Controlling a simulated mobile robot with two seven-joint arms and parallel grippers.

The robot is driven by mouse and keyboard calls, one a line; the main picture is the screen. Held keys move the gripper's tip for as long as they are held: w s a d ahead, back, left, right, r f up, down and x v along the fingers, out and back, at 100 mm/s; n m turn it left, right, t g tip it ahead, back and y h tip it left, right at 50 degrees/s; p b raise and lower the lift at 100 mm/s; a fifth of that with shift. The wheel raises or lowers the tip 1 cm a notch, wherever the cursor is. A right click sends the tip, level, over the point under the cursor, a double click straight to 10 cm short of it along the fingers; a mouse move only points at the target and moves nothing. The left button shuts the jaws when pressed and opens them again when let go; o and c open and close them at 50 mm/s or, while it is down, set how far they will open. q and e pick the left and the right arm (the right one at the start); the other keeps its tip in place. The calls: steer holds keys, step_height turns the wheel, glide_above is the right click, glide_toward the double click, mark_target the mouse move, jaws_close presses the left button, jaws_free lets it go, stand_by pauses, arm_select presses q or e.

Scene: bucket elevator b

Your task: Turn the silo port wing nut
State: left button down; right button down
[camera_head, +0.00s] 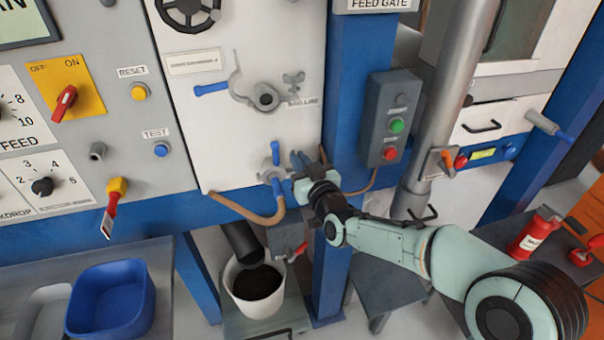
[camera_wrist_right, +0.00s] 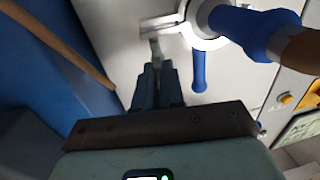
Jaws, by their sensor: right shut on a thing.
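My right gripper (camera_head: 300,162) is at the white panel, just right of a round grey port with blue handles (camera_head: 275,153) and a tan hose. In the right wrist view the gripper (camera_wrist_right: 155,68) has its dark fingers close together on a small grey wing nut (camera_wrist_right: 155,46) beside the port (camera_wrist_right: 205,18). In the head view the fingers hide this nut. Another grey wing-shaped nut (camera_head: 293,82) sits higher on the panel, by a small label and apart from the gripper. My left gripper is not in view.
A grey box with green and red buttons (camera_head: 390,118) is on the blue post to the right. A lever fitting with a blue handle (camera_head: 212,89) is above. The tan hose (camera_head: 250,216) loops below the port. A white bucket (camera_head: 238,300) stands underneath.

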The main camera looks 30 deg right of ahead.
steer(key=shift+w+a+r+m+g+h+p, duration=0.1)
steer(key=shift+w+a+m+g+h+p, duration=0.1)
steer(key=shift+m+g+h+p, duration=1.15)
steer(key=shift+w+a+r+m+g+h+p, duration=0.1)
steer(key=shift+a+m+g+h+p, duration=0.35)
steer(key=shift+m+h, duration=1.65)
steer(key=shift+w+d+r+m+g+h+p, duration=0.15)
steer(key=shift+m+g+h+p, duration=0.8)
steer(key=shift+h, duration=1.6)
steer(key=shift+f+g, duration=0.1)
steer(key=shift+g, duration=0.15)
steer(key=c, duration=1.1)
jaws_free()
steer(key=shift+c, duration=0.2)
steer(key=shift+o, duration=0.5)
steer(key=shift+d+f, duration=0.1)
steer(key=shift+f, duration=0.1)
steer(key=shift+a, duration=0.25)
